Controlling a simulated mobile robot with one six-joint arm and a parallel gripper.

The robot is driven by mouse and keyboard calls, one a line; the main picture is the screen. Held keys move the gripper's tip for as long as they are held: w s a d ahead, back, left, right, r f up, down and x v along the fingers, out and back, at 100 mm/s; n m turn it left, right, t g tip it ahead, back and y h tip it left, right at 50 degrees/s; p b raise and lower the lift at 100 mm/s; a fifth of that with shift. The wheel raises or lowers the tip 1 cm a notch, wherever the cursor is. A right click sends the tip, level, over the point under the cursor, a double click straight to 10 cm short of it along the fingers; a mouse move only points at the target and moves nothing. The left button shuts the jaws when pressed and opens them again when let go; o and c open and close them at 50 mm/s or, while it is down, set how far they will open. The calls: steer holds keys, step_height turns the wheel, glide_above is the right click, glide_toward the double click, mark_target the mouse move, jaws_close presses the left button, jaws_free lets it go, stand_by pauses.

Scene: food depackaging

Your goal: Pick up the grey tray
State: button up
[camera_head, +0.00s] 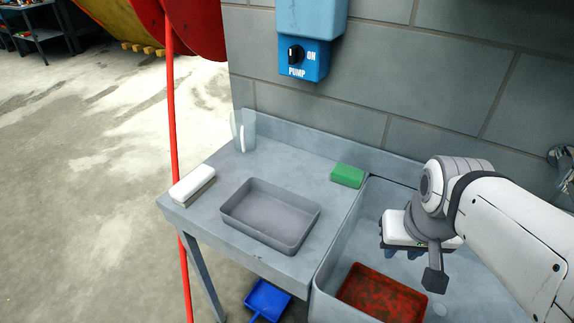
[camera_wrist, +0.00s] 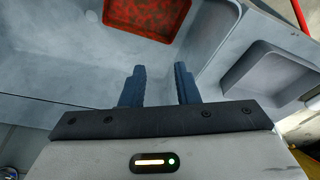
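The grey tray (camera_head: 268,213) is a shallow, empty rectangular tray lying flat on the metal counter, left of the sink. It also shows at the right in the wrist view (camera_wrist: 262,82). My gripper (camera_wrist: 160,70) has its two dark blue fingers apart, with nothing between them. In the head view my gripper (camera_head: 403,254) is over the sink, to the right of the tray and clear of it. Its fingertips are partly hidden there by the gripper body.
A red, stained tray (camera_head: 380,292) lies in the sink (camera_head: 352,238). A green sponge (camera_head: 347,176), a white-topped brush (camera_head: 192,186) and a clear cup (camera_head: 243,131) stand on the counter. A red pole (camera_head: 172,120) rises at the counter's left. A wall is behind.

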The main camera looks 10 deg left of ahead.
steer(key=w+a+r+n+p, duration=0.1)
steer(key=w+a+n+p, duration=0.1)
steer(key=w+a+n, duration=0.3)
steer(key=n+g+p, duration=0.2)
steer(key=n+p, duration=0.2)
steer(key=n, duration=0.4)
glide_above(252, 237)
step_height(252, 237, down, 6)
steer(key=shift+d, duration=0.15)
steer(key=shift+s+f, duration=0.1)
steer(key=shift+f, duration=0.25)
steer(key=shift+f+p, duration=0.65)
steer(key=shift+f, duration=2.95)
jaws_close()
